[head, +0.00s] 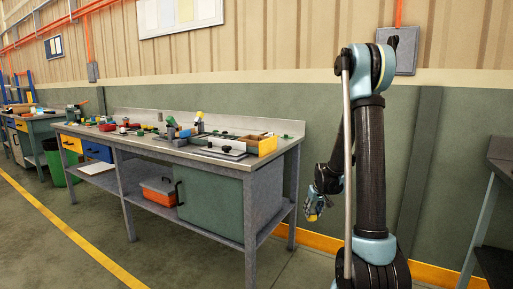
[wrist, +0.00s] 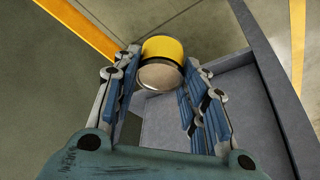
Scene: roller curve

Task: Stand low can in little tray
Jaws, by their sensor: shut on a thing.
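The low can (wrist: 163,48) is yellow with a bare metal end facing the camera in the wrist view. My gripper (wrist: 163,64) is shut on it, with a finger on each side near the tips. In the head view my gripper (head: 317,207) hangs low beside the right end of the workbench, below its top, and a small patch of yellow shows at its fingers. I cannot pick out the little tray for certain among the small things on the bench.
The long workbench (head: 200,156) holds several tools and parts, with a yellow-sided box (head: 268,146) near its right end. A green cabinet (head: 211,203) and an orange toolbox (head: 158,191) sit beneath. Another table (head: 487,205) stands at the far right. The floor in front is clear.

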